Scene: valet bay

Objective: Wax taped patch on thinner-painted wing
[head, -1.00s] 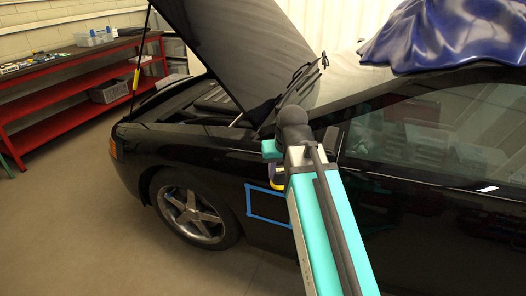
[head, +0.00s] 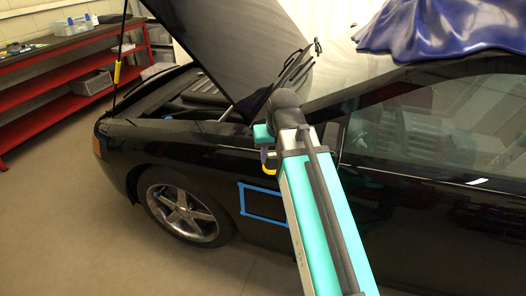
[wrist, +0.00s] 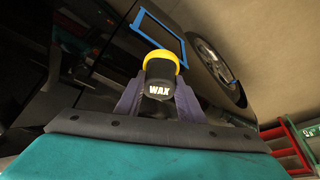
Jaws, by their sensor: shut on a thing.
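In the wrist view, my gripper (wrist: 158,98) is shut on a wax applicator (wrist: 159,84), which has a black body marked "WAX" and a yellow end. In the head view, the applicator's yellow part (head: 267,164) shows beside my arm, above the taped patch; most of the gripper is hidden. A blue tape frame (head: 241,199) marks a patch on the black front wing (head: 200,150), behind the wheel. My arm covers the frame's right side. The tape (wrist: 160,19) also shows beyond the applicator in the wrist view. The applicator appears apart from the patch.
The car's bonnet (head: 225,45) is propped open. A blue cloth (head: 445,25) lies on the roof. A red workbench (head: 75,75) with a grey bin (head: 92,82) stands at the back left. The floor (head: 90,220) left of the car is clear.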

